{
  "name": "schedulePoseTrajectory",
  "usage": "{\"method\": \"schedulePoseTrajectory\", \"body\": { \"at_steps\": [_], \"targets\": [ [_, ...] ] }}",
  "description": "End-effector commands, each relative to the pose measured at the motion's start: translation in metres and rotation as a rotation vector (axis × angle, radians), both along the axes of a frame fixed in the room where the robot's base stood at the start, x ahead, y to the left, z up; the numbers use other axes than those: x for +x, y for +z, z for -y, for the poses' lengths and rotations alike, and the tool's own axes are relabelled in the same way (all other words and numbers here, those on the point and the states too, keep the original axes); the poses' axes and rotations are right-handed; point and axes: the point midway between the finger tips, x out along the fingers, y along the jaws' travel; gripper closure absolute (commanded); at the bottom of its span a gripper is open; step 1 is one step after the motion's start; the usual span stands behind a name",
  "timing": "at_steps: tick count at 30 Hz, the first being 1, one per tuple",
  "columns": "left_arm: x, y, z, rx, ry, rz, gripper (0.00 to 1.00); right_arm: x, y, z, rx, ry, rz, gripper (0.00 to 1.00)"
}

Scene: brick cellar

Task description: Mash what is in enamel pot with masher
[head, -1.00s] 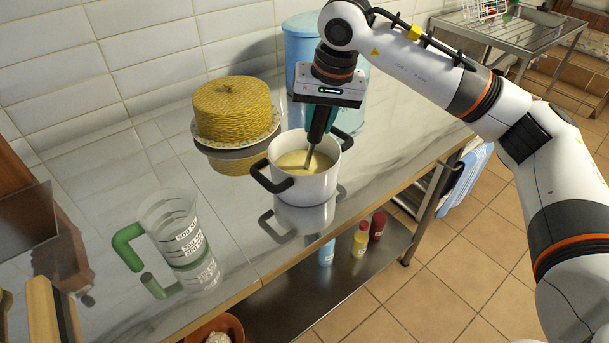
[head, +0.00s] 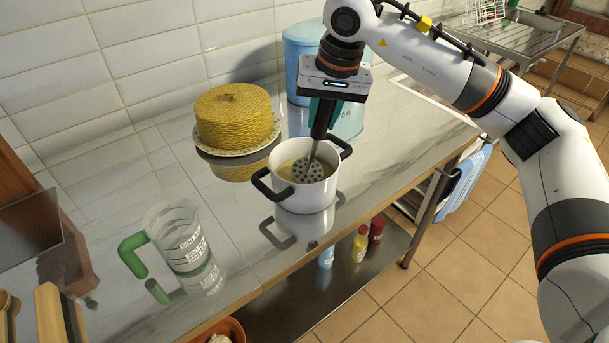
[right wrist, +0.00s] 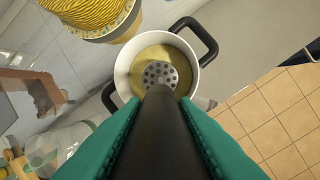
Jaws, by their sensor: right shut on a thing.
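The white enamel pot (head: 306,194) with black handles stands on the counter, with a yellowish mash inside; it also shows in the right wrist view (right wrist: 122,75). My right gripper (head: 323,118) is shut on the black handle of the masher (head: 308,171). In the right wrist view the masher's round perforated head (right wrist: 160,74) is over the pot's opening, above the mash, and the dark handle lies between the green fingers. The masher is slightly tilted. My left gripper is not in view.
A yellow woven dome (head: 235,116) on a plate stands behind the pot to the left. A clear measuring jug (head: 183,240) with a green handle is at the front left. A blue canister (head: 300,55) stands behind. Bottles (head: 360,243) sit on the lower shelf.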

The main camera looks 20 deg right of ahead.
Motion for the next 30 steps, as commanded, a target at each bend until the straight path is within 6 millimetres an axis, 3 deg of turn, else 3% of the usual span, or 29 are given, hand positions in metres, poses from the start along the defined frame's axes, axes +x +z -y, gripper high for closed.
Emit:
{"method": "schedulePoseTrajectory", "body": {
  "at_steps": [21,30],
  "targets": [
    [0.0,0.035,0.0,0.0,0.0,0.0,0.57,-0.013,0.058,0.005,0.0,0.0,0.002,0.97],
    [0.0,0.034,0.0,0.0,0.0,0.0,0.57,-0.014,0.059,0.005,0.001,0.0,0.001,0.97]
  ]
}}
